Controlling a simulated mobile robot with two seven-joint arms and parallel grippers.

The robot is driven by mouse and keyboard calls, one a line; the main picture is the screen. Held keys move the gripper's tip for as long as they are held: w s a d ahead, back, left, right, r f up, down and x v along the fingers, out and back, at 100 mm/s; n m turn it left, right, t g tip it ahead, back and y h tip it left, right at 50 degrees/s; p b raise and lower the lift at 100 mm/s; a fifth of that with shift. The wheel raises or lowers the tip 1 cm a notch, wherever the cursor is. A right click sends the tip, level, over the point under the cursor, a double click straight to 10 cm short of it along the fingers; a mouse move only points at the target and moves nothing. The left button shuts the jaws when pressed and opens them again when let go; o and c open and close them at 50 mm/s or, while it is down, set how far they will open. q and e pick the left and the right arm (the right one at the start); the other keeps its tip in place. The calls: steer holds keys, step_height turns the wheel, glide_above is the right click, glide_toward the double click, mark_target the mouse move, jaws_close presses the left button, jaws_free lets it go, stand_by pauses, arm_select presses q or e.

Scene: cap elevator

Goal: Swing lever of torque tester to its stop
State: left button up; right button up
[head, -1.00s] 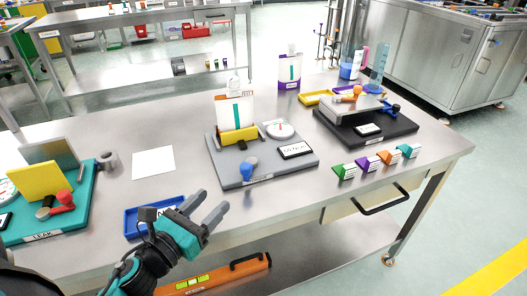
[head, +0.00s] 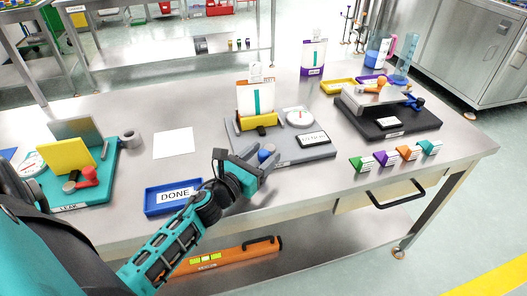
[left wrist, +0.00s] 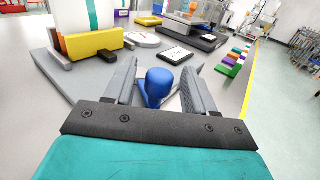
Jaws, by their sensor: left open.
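A grey-based tester (head: 310,152) stands mid-table with a yellow block (head: 259,120), a white dial (head: 299,117) and a lettered display. Its front label is too small to read. A lever with a blue knob (head: 266,153) sits at its front left. My left gripper (head: 267,163) is open at the blue knob. In the left wrist view the blue knob (left wrist: 159,82) stands upright between the two spread fingers, with gaps visible on both sides. The lever's lower part is partly hidden by the gripper. My right gripper is not in view.
A blue tray marked DONE (head: 158,205) lies left of my left arm. A teal LEAK tester (head: 100,190) stands further left. A black-based tester (head: 385,122) and several coloured labelled blocks (head: 410,153) are at the right. A white sheet (head: 173,142) lies on bare table.

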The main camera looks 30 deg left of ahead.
arm_select(q)
steer(key=shift+w, duration=0.45)
jaws_close()
stand_by(0.3)
